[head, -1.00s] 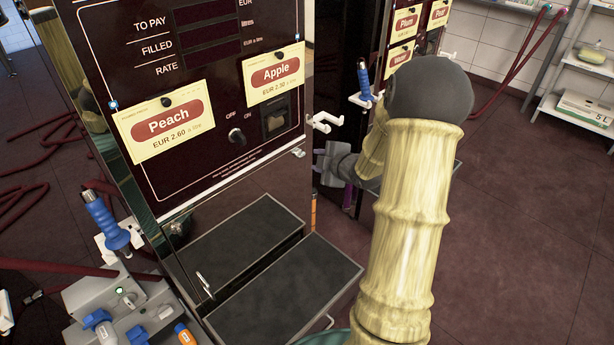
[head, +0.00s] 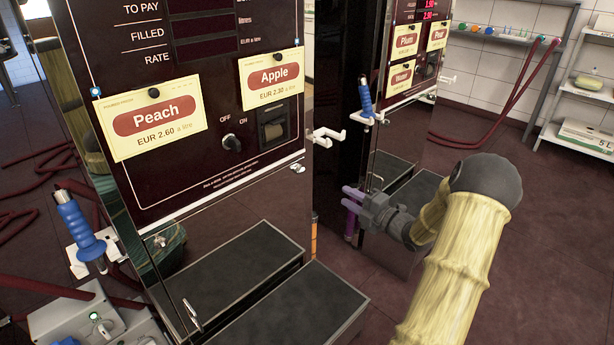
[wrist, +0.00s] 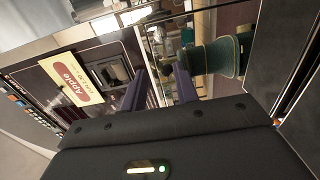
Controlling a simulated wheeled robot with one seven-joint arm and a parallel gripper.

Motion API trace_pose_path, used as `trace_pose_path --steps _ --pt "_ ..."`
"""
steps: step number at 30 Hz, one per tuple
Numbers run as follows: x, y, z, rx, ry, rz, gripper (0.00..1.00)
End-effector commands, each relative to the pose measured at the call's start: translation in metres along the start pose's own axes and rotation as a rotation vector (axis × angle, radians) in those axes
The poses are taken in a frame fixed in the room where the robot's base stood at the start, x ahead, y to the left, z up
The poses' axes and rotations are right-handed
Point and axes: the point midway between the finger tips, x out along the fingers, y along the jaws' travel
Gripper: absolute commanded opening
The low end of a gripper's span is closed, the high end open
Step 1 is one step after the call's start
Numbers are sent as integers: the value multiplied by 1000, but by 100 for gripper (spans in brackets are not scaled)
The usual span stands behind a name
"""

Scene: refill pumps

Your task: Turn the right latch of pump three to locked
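The near pump (head: 215,200) carries Peach and Apple labels; no pump number is readable. A small bright latch (head: 297,168) sits at the right end of its lower panel's top edge, and another (head: 160,242) at the left end. I cannot tell their settings. My gripper (head: 350,198) has purple fingers, held apart and empty, to the right of the near pump's right edge and in front of the farther pump (head: 405,150). In the wrist view, my gripper (wrist: 160,88) is open, with the near pump's Apple label (wrist: 72,82) to the left.
A white nozzle hook (head: 328,137) sticks out of the near pump's right side. A blue nozzle (head: 366,95) hangs by the farther pump. A dark step (head: 300,310) stands before the near pump. Red hoses lie at left. The floor at right (head: 530,240) is clear.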

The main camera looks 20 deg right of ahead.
Motion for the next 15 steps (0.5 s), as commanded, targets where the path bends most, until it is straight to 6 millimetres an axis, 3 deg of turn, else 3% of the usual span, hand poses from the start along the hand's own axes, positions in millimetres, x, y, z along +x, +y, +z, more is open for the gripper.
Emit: trace_pose_path --steps 5,15 --pt "19 -2 -1 1 3 0 30" --pt "78 -2 -1 0 2 1 30"
